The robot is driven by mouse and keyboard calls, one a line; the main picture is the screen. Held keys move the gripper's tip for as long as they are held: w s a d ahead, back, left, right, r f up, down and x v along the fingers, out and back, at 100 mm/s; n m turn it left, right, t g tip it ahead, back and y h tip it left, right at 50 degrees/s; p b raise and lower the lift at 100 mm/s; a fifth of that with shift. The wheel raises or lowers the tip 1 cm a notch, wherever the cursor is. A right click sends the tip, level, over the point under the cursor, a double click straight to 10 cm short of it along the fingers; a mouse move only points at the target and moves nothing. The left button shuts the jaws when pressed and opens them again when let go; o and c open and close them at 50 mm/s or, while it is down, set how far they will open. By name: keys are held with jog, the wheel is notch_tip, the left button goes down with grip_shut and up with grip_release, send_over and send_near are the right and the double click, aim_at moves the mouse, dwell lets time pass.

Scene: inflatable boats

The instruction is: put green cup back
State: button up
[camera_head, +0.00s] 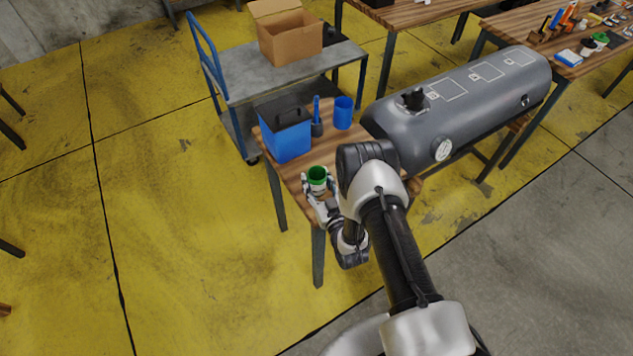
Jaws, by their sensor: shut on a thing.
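The green cup (318,175) is at the front left part of a small wooden table (345,147). Its open top faces up and it looks upright. My gripper (317,184) is shut around the cup, with its fingers at the cup's sides. Whether the cup's base touches the table top cannot be told, as my gripper hides its lower part. My arm covers the right front part of the table.
Behind the cup stand a blue box with a black handle (287,138), a dark blue-handled item (317,122) and a blue cup (343,112). A large grey tank (470,95) lies to the right. A trolley (250,78) with a cardboard box (290,38) stands behind.

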jog(key=shift+f, duration=0.1)
jog(key=o, duration=1.1)
jog(key=shift+r, duration=0.2)
